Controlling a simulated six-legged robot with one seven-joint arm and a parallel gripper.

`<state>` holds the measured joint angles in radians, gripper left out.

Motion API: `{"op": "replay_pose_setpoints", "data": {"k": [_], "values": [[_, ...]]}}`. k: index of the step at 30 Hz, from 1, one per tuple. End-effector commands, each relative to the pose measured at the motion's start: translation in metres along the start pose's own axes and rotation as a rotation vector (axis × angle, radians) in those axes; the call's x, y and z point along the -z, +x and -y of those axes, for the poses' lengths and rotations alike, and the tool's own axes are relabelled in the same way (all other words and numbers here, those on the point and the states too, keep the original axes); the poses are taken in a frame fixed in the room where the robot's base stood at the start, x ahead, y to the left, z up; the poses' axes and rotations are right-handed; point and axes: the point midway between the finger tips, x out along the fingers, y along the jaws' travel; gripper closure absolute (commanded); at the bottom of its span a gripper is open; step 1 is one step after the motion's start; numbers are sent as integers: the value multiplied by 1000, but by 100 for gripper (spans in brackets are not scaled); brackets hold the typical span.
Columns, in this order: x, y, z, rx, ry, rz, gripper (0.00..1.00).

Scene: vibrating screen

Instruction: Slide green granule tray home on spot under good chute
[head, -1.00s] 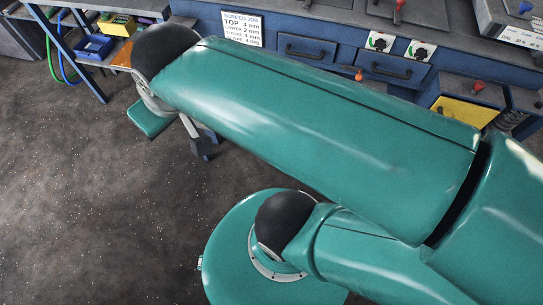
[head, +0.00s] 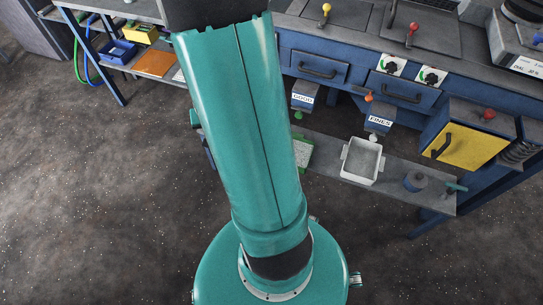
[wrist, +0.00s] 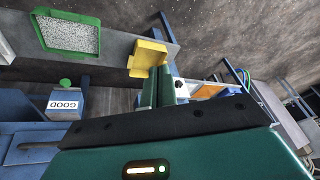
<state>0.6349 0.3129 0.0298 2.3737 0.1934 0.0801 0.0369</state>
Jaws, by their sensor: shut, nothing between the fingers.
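The green tray (wrist: 70,35), full of pale granules, lies on the grey shelf in the wrist view. In the head view the green tray (head: 304,151) shows only its right part; my arm hides the rest. The good chute (head: 303,97), labelled GOOD, hangs above and behind it. The good chute (wrist: 66,104) with its green knob is also in the wrist view, near the tray's side. My gripper (wrist: 149,57) has yellow tips together, empty, above the shelf to the right of the tray and apart from it.
A white tray (head: 361,162) sits below the FINES chute (head: 379,121). A yellow-fronted box (head: 466,145) stands at the right. A side rack holds a blue bin (head: 117,51).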

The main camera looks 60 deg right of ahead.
Motion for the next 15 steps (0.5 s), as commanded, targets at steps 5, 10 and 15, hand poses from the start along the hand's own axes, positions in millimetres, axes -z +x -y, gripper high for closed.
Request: {"op": "replay_pose_setpoints", "data": {"k": [5, 10, 15], "values": [[-22, 71, -73, -82, 179, 18, 100], [-63, 127, -138, -164, 335, 26, 100], [-114, 168, -188, -240, 463, 35, 100]]}}
